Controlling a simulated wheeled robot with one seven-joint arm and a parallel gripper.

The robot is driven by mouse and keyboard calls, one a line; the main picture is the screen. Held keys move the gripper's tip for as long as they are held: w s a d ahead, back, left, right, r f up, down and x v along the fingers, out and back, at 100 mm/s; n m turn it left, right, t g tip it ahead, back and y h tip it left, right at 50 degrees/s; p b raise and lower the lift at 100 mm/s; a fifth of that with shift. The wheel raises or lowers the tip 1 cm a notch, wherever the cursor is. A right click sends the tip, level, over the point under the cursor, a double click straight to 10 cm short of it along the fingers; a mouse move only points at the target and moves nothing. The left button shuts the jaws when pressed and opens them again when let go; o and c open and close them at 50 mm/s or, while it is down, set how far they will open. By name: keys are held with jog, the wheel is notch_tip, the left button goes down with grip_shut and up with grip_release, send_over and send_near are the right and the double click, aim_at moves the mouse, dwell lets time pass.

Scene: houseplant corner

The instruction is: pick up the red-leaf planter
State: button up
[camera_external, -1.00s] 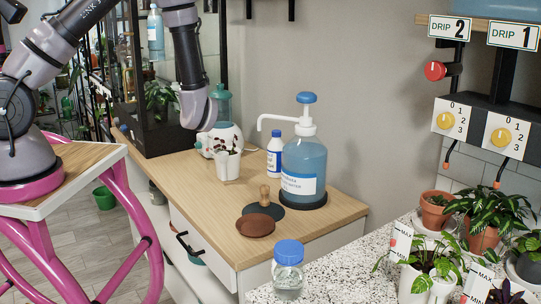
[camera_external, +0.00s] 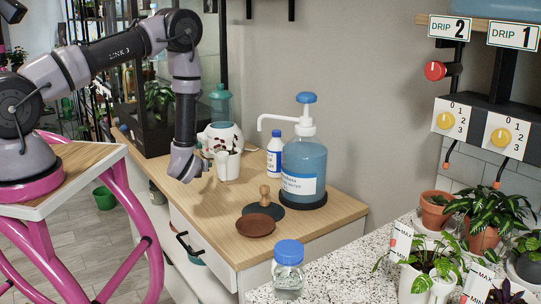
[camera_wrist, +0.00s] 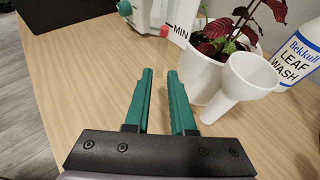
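The red-leaf planter is a white pot (camera_wrist: 196,72) with dark red leaves, standing on the wooden counter. A white funnel-shaped part (camera_wrist: 240,88) is at its front right side in the wrist view. In the external view the planter (camera_external: 230,168) stands just right of my wrist. My gripper (camera_wrist: 161,72) has two green fingers, apart and with nothing between them. They are low over the counter, left of the pot, with the right finger near the pot's side. I cannot tell whether it touches. The fingers are not clear in the external view.
A leaf-wash bottle (camera_wrist: 302,50) stands right of the planter. A white vessel (camera_wrist: 148,12) is behind it. A large blue pump bottle (camera_external: 308,168) and a brown saucer (camera_external: 255,225) are farther along the counter. The counter left of my fingers is clear.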

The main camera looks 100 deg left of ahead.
jog(key=x, duration=0.5)
jog(key=shift+r, duration=0.25)
grip_shut()
jog(key=shift+a, duration=0.1)
dwell(1.0)
